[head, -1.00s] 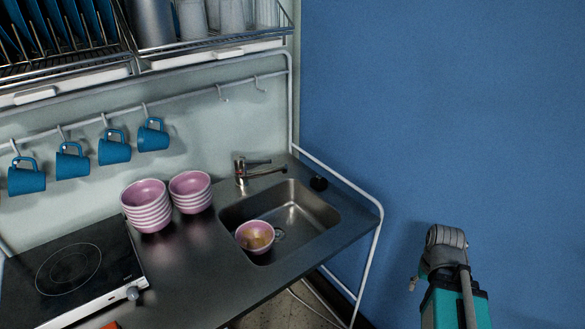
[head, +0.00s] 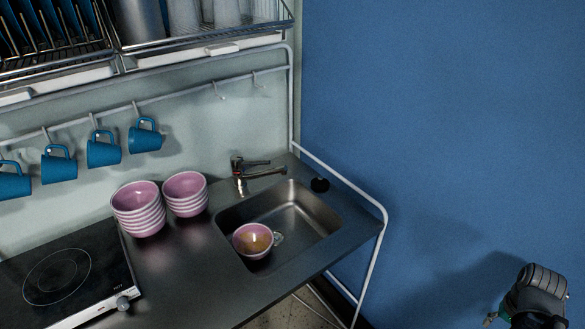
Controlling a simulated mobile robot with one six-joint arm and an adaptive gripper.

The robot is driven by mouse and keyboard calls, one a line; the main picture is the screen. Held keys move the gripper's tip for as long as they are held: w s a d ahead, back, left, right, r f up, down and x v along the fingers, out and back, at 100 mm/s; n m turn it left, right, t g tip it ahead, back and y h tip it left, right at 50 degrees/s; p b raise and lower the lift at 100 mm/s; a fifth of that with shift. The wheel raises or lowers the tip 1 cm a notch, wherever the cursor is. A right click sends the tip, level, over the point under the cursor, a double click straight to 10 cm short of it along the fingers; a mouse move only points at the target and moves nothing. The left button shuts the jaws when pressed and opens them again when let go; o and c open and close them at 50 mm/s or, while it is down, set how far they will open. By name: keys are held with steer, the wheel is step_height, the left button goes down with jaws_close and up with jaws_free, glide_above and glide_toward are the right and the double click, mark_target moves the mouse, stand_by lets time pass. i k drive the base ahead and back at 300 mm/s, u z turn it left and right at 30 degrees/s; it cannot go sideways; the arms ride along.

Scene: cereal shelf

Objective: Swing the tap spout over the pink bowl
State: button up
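The metal tap (head: 239,178) stands at the back edge of the sink. Its spout (head: 268,172) points right, its tip near the sink's rear edge, behind and to the right of the pink bowl, not over it. The pink bowl (head: 241,253) sits upright in the front left part of the sink (head: 318,228), with something brownish inside. The end of my arm with my gripper (head: 535,295) is at the bottom right corner, in front of the blue wall, far from the tap. Its fingers cannot be made out.
Two stacks of pink bowls (head: 139,218) stand left of the sink. A black hob (head: 70,275) is at the left. Blue mugs (head: 104,150) hang from a rail below a dish rack (head: 215,48). A white tubular frame (head: 350,193) edges the right side.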

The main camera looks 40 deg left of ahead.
mark_target(283, 169)
steer(key=z, duration=0.3)
steer(key=k, duration=0.9)
steer(key=u, duration=1.7)
steer(key=i, duration=0.45)
steer(key=z, duration=0.05)
